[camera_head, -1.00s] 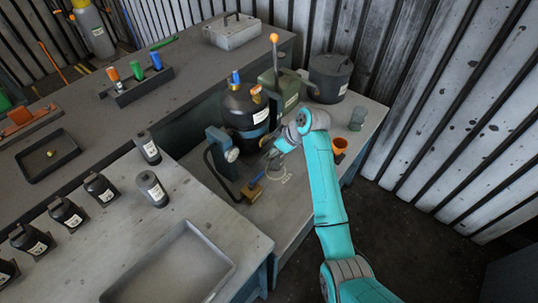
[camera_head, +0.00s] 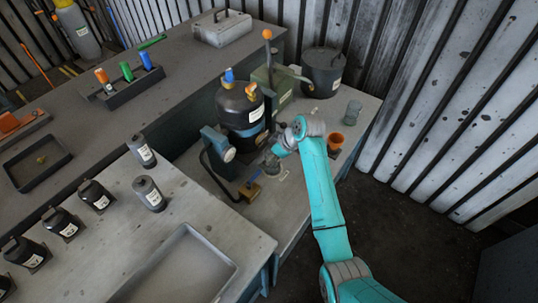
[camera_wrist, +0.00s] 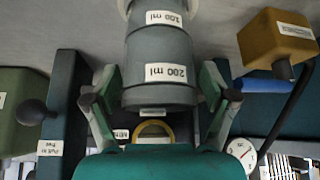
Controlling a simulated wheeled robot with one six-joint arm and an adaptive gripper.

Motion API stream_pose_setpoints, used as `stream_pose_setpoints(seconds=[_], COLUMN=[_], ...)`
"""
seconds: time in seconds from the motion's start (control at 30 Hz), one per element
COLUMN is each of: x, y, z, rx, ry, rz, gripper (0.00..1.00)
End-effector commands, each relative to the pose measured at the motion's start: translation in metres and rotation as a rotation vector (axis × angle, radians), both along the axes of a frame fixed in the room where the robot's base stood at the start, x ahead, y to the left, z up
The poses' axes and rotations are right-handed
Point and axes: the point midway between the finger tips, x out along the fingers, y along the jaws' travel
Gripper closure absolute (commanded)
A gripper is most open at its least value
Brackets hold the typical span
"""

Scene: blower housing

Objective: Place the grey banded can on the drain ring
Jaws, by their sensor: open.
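In the head view the can (camera_head: 271,164) is small and dark, just below my gripper (camera_head: 274,153). The ring is mostly hidden there.
A black tank (camera_head: 240,108) with a blue band stands behind. A gauge stand (camera_head: 218,143) is to the left and a yellow block (camera_head: 250,191) in front. An orange cup (camera_head: 335,143) and a glass (camera_head: 352,112) stand to the right.

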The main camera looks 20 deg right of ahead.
Motion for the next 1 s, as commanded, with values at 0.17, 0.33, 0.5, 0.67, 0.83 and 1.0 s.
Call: stream_pose_setpoints(seconds=[0.17, 0.33, 0.5, 0.67, 0.83, 1.0], x=[0.0, -0.008, -0.02, -0.031, -0.039, -0.043], y=[-0.001, -0.01, -0.024, -0.035, -0.044, -0.047], z=[0.004, 0.022, 0.052, 0.077, 0.096, 0.103], rx=[0.0, -0.001, -0.001, 0.0, 0.0, 0.0], ry=[-0.001, -0.002, -0.004, -0.003, -0.002, 0.0], rz=[-0.001, -0.002, -0.002, -0.002, -0.001, 0.0], gripper=[0.16, 0.16, 0.16, 0.16, 0.16, 0.16])
